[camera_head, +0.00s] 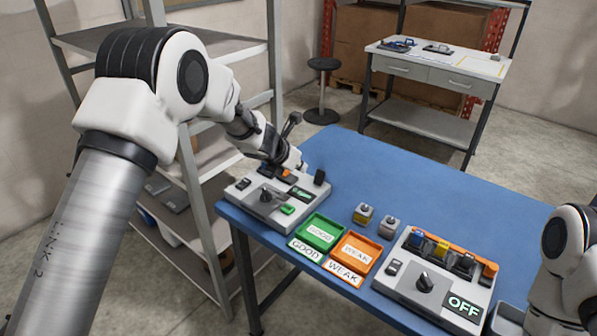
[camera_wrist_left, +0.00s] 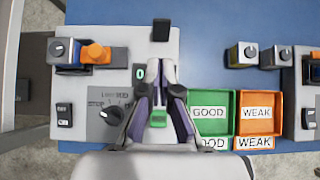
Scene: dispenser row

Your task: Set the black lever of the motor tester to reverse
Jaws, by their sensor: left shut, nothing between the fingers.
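The motor tester (camera_head: 245,199) is a grey box at the near left corner of the blue table; its top also shows in the left wrist view (camera_wrist_left: 95,88). Its black lever (camera_head: 319,177) stands at the box's right end in the head view. In the left wrist view the lever (camera_wrist_left: 161,29) lies just beyond the fingertips, with a gap. My left gripper (camera_wrist_left: 158,64) is shut and empty, over the tester beside a small display reading 0 (camera_wrist_left: 139,72). A black dial (camera_wrist_left: 112,115) and a green button (camera_wrist_left: 158,118) are near it. I cannot read the lever's setting. The right gripper's fingers are out of view.
Green GOOD (camera_head: 319,231) and orange WEAK (camera_head: 356,252) trays lie right of the tester. Two small motors (camera_head: 363,213) (camera_head: 388,223) stand behind them. A second grey device (camera_head: 397,286) showing OFF is further right. The table's back middle is clear. Metal shelving (camera_head: 198,190) stands at left.

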